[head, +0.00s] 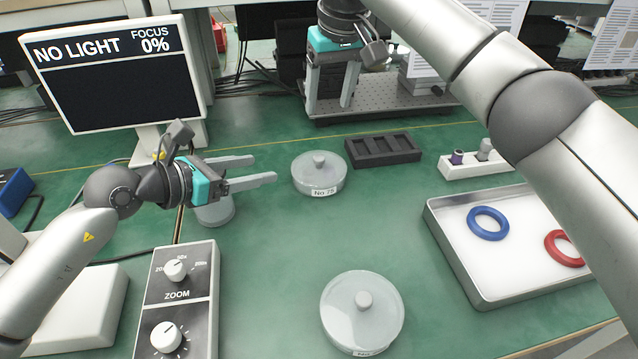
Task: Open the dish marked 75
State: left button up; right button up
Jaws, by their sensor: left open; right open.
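The dish marked No 75 (318,176) is a round, whitish translucent dish with a knobbed lid, standing on the green table at the middle. Its lid appears to be on. A second, similar lidded dish (361,312) stands nearer the front; its label is cut off and hard to read. My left gripper (262,169) is open and empty, left of the No 75 dish, its fingers pointing right toward it and apart from it. A third round grey object (215,211) is partly hidden under the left gripper. My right gripper (328,100) is open, pointing down in front of the perforated metal platform.
A black slotted holder (383,150) lies behind and right of the No 75 dish. A white tray (468,267) with a blue ring (488,223) and red ring (566,248) is at right. The zoom control box (180,300) and monitor (120,75) are left. Table between the dishes is clear.

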aim_at(315, 160)
pick_arm(q)
jog(key=x, duration=1.5)
jog(key=shift+w+d, duration=0.15)
grip_shut()
dwell(1.1)
